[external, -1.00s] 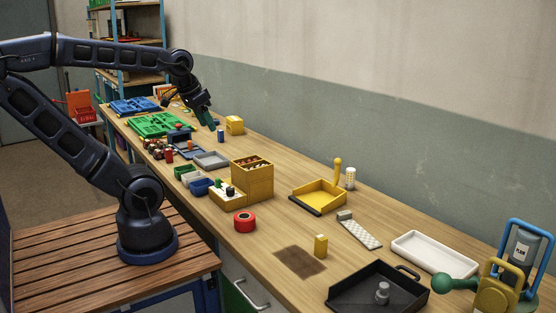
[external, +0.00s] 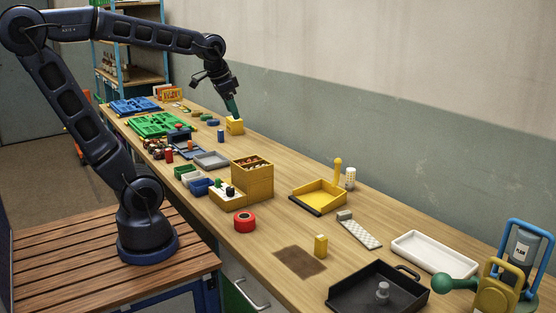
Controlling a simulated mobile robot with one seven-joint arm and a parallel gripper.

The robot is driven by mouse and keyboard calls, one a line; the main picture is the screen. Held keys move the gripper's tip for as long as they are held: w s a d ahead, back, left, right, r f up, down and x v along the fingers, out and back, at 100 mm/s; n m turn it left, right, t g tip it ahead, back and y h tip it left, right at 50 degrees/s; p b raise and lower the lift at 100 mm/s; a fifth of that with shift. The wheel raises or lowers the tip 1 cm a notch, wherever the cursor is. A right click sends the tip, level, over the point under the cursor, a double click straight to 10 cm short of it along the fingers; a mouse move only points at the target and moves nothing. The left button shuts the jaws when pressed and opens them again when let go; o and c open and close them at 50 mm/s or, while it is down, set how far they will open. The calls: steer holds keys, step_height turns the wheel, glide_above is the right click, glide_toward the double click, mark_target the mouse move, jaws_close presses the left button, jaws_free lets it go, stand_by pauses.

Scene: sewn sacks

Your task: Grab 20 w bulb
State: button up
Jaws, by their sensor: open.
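My gripper (external: 233,111) points down with its dark green fingers at the top of a small yellow box (external: 235,128) near the wall side of the bench. I cannot tell whether the fingers touch the box or go into it. The gripper is open. No bulb marked 20 W can be made out; anything inside the yellow box is too small or hidden to see. A small white cylinder with a pale top (external: 350,178) stands by the wall, but I cannot tell what it is.
A blue cylinder (external: 221,136) stands beside the yellow box. Green trays (external: 160,124) and a grey tray (external: 211,160) lie nearby. A taller yellow box (external: 252,181), a yellow dustpan (external: 318,197) and a red roll (external: 245,222) are nearer. Bare wood lies right of the yellow box.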

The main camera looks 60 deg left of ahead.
steer(key=w+d+m+g, duration=0.15)
steer(key=w+m, duration=0.25)
steer(key=w, duration=0.8)
steer(key=m+g, duration=0.2)
steer(key=m, duration=0.8)
glide_above(350, 169)
steer(key=f, duration=2)
steer(key=shift+s+a+f, duration=0.15)
steer(key=shift+s+a, duration=0.05)
steer(key=shift+a, duration=0.1)
steer(key=shift+w+d+f, duration=0.1)
steer(key=shift+w+f, duration=0.2)
steer(key=shift+f, duration=0.15)
step_height(350, 169, down, 5)
steer(key=shift+f, duration=0.2)
steer(key=shift+w+d+f, duration=0.1)
steer(key=shift+d+f, duration=0.05)
steer(key=shift+f, duration=1.15)
steer(key=shift+d+f, duration=0.1)
steer(key=shift+f, duration=1.2)
steer(key=shift+c, duration=0.4)
